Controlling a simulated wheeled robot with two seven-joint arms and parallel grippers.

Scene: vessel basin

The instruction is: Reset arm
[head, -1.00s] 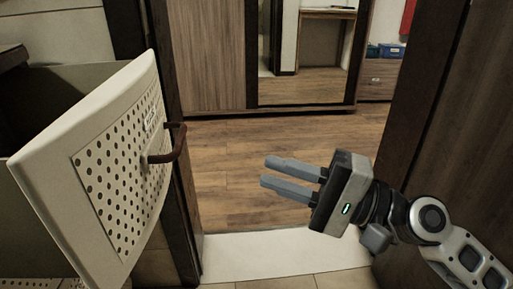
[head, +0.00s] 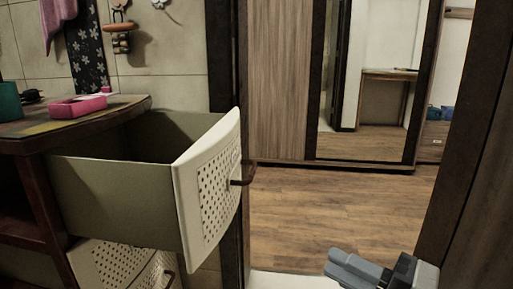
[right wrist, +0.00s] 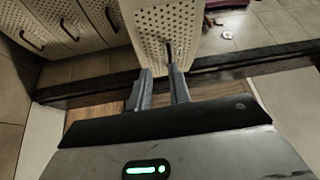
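My right gripper (head: 340,267) is at the bottom of the head view, right of the open drawer, in front of the doorway floor. In the right wrist view its two fingers (right wrist: 160,88) stand apart with nothing held between them. The pulled-out drawer (head: 208,195) has a cream perforated front and a dark curved handle (head: 243,174). In the right wrist view the perforated front (right wrist: 150,30) lies beyond the fingertips, and its handle (right wrist: 169,50) appears just above the gap. Whether they touch is unclear, but the head view shows the gripper clear of the handle. My left gripper is not in view.
A counter (head: 75,128) with a pink tray (head: 77,106) stands at the left. A lower perforated drawer front (head: 115,262) is below. A dark door (head: 480,180) bounds the right side. The wooden floor (head: 340,215) beyond the doorway is clear, up to a mirrored wardrobe (head: 280,80).

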